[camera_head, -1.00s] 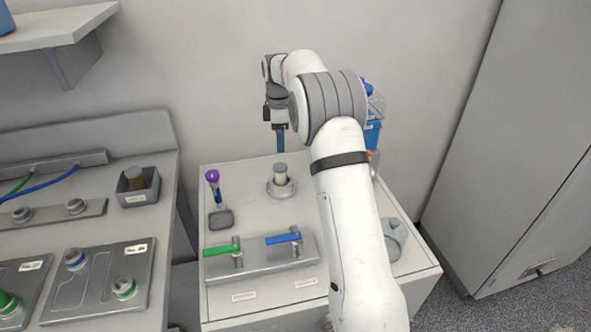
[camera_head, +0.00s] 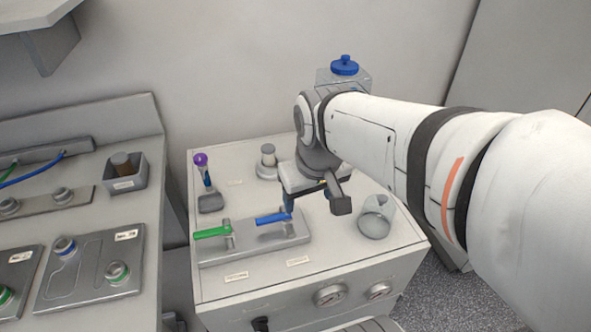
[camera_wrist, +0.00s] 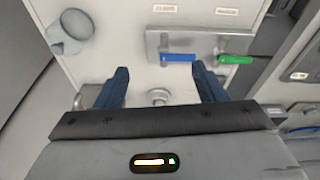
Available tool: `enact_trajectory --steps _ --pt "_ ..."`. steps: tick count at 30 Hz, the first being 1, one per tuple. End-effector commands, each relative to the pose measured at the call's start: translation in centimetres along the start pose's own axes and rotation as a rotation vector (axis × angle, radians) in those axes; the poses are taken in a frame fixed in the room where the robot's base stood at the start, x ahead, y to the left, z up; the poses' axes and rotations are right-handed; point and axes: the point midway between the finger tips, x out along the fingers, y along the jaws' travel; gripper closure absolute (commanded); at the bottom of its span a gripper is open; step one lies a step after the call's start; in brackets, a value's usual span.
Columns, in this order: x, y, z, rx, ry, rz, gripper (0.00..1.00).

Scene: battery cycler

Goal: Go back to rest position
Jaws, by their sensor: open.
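My gripper (camera_head: 288,200) hangs over the white cabinet top (camera_head: 345,226) in the head view, above and behind the valve block. In the wrist view my gripper (camera_wrist: 163,84) has its two blue fingers wide apart with nothing between them. A small round fitting (camera_wrist: 159,97) shows on the cabinet top below, in the gap between the fingers. My white arm reaches in from the right of the head view. It hides part of the cabinet's back right and of the clear container there.
The valve block (camera_head: 250,249) carries a green handle (camera_head: 211,232) and a blue handle (camera_head: 272,218). A blue-lidded container (camera_head: 344,67) stands behind. The workbench (camera_head: 140,189) is at left.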

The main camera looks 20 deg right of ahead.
Motion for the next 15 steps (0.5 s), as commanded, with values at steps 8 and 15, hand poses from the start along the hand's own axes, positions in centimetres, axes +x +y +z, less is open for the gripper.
enact_trajectory --steps 8,15 --pt "0.8 -0.1 3.5 0.108 0.017 0.001 0.36" --pt "0.8 -0.1 3.4 0.107 0.017 0.001 0.36"
